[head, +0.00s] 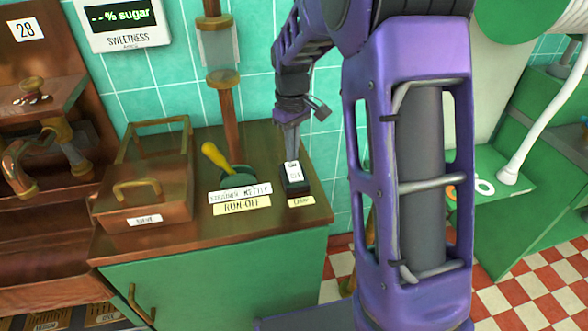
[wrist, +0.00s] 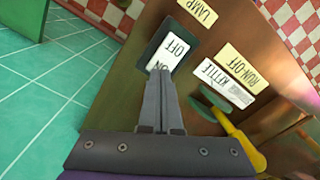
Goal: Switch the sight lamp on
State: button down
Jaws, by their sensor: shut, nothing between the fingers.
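The lamp switch (head: 296,186) is a small dark block with a white rocker, on the right end of the wooden counter top. Its label (head: 301,202) reads LAMP. In the wrist view the rocker (wrist: 173,50) is marked OFF and ON, seen upside down. My gripper (head: 291,158) points down at the switch, fingers together and empty. In the wrist view my gripper (wrist: 160,72) has its tips over the ON end and partly hides that word. I cannot tell whether the tips touch the rocker or which way it is tipped.
A yellow-handled lever (head: 215,156) on a green base stands left of the switch, by the RUN-OFF label (head: 241,205). A copper sieve box (head: 145,195) is further left. A copper pipe with a glass section (head: 218,45) rises behind. The counter's right edge is close to the switch.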

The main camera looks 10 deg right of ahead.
aim_at(292, 164)
jog(key=shift+f+b, duration=0.6)
jog(key=shift+f, duration=0.4)
dwell(0.3)
jog(key=shift+r+p, duration=2.9)
jog(key=shift+r, duration=0.65)
